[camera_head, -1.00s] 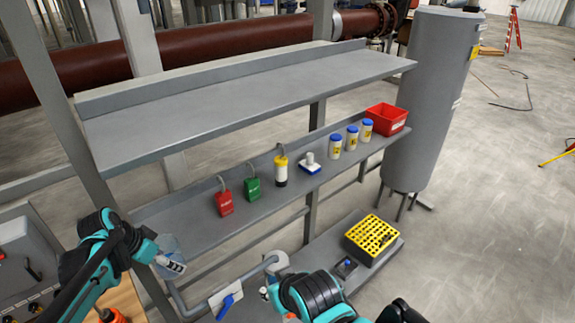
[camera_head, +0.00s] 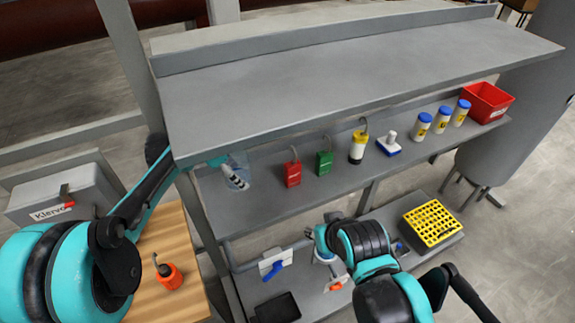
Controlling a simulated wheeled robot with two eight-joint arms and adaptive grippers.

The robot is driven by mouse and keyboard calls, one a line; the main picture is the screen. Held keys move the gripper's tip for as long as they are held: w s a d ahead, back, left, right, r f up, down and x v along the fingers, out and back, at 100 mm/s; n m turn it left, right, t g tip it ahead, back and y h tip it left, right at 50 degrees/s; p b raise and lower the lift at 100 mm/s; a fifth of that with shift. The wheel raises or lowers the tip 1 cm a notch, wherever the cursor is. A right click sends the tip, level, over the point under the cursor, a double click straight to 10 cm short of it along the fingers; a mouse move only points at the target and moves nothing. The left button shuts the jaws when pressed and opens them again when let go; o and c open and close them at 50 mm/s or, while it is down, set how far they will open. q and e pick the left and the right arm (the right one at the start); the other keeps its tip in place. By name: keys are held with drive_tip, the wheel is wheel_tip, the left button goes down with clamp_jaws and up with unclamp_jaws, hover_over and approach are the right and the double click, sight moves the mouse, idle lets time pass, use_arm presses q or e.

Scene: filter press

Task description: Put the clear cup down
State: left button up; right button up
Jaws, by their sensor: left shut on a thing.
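The clear cup (camera_head: 240,168) is see-through and sits at the left end of the middle shelf (camera_head: 262,205), just under the top shelf's front edge. My left gripper (camera_head: 236,178) reaches in from the left and is shut on the cup. The cup's outline is faint, and I cannot tell whether its base touches the shelf. My right arm (camera_head: 365,250) is at the lower middle, in front of the lower shelf. Its fingertips are not clear to see.
The top shelf (camera_head: 350,75) overhangs. A yellow rack (camera_head: 432,222) is below.

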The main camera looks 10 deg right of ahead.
use_arm(q)
drive_tip(key=shift+s+f, duration=0.2)
drive_tip(key=shift+f, duration=0.15)
wheel_tip(320, 180, down, 6)
drive_tip(key=shift+w+r+b, duration=0.15)
drive_tip(key=shift+r+b, duration=0.1)
drive_tip(key=shift+b, duration=0.6)
drive_tip(key=shift+f, duration=0.25)
wheel_tip(320, 180, down, 3)
drive_tip(key=shift+f+b, duration=0.15)
drive_tip(key=shift+b, duration=0.35)
drive_tip(key=o, duration=1.2)
drive_tip(key=shift+f, duration=0.1)
drive_tip(key=shift+c, duration=0.2)
